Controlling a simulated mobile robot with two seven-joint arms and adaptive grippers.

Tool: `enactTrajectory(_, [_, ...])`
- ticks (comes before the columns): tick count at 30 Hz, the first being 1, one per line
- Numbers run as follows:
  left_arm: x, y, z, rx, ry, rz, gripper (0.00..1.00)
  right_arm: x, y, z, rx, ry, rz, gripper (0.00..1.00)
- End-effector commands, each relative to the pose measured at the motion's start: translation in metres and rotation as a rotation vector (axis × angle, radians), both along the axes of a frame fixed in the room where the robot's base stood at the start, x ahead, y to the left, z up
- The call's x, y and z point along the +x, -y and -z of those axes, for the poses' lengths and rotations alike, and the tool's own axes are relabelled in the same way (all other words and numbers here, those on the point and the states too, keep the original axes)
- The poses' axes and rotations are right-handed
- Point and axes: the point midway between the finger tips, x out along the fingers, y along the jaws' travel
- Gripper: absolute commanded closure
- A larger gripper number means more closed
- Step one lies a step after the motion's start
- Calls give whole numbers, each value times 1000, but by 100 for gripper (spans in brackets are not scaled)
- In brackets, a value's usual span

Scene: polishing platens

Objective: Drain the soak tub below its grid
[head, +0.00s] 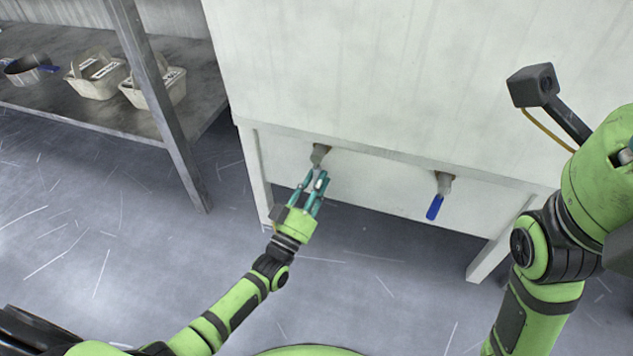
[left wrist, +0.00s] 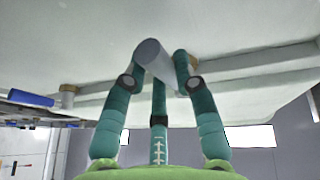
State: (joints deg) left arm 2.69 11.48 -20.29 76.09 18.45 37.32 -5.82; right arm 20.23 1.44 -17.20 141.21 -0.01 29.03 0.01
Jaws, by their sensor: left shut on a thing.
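The soak tub (head: 420,80) is a large pale, box-like body on legs. Two drain valves come out low on its front. The left valve (head: 319,153) has a grey lever (left wrist: 160,68), seen close in the left wrist view. My left gripper (head: 318,185) is at this lever, its teal fingers closed around it from below. The right valve (head: 444,181) has a blue lever (head: 435,207) that hangs down, slightly tilted. The blue lever also shows in the left wrist view (left wrist: 30,98). No grid or water shows. My right gripper is out of the picture.
The scratched grey floor (head: 130,260) in front is clear.

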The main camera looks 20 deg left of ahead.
Motion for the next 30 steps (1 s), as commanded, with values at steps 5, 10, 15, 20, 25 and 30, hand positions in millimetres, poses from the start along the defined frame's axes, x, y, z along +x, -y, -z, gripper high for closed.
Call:
enactTrajectory(5, [1, 1, -1, -8, 0, 2, 46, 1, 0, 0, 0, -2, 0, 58])
enactTrajectory(10, [0, 0, -1, -5, 0, 2, 46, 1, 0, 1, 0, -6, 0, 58])
enactTrajectory(15, [0, 1, -5, -4, 2, 1, 46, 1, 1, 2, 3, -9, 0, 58])
enactTrajectory(20, [0, 1, -24, -7, 4, 2, 46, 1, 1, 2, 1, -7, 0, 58])
enactTrajectory(25, [0, 1, -55, -7, 4, 2, 46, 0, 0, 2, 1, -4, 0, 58])
enactTrajectory(30, [0, 1, -84, -6, 3, 2, 46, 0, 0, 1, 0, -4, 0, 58])
